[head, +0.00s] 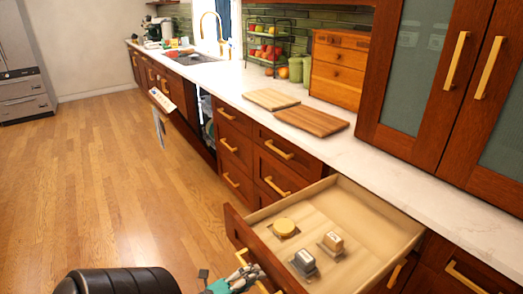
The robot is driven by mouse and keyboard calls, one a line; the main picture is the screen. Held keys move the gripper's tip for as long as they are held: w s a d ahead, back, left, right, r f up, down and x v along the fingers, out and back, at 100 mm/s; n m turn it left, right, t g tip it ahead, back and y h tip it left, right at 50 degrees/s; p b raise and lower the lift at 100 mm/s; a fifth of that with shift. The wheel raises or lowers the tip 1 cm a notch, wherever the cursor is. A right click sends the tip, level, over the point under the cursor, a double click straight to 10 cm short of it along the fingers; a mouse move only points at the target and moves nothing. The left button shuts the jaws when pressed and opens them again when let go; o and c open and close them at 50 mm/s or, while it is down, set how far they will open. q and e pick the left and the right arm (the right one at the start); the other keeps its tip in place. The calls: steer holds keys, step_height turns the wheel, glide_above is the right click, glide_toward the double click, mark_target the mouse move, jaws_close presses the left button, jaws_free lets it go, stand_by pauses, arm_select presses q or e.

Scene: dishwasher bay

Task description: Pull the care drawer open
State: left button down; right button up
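The care drawer stands pulled open at the lower right, with its pale wooden rim (375,200) and dark wood front (240,228) showing. Inside it are a round yellow item (284,226), a grey item (303,262) and a tan-topped item (332,242). My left gripper (246,272) is at the bottom edge, close to the outside of the drawer front by its gold handle. Its fingers are small and partly cut off, so I cannot tell whether they are open or shut on the handle. My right gripper does not show.
Closed drawers (265,165) lie beyond the open one. Two cutting boards (310,121) lie on the white counter (365,160). The wooden floor (110,190) at left is clear.

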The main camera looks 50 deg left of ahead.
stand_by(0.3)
arm_select(q)
steer(key=c, duration=1.3)
jaws_free()
steer(key=shift+s, duration=0.1)
steer(key=s, duration=0.8)
steer(key=s+a, duration=0.1)
steer(key=s, duration=0.3)
steer(key=shift+w+f, duration=0.1)
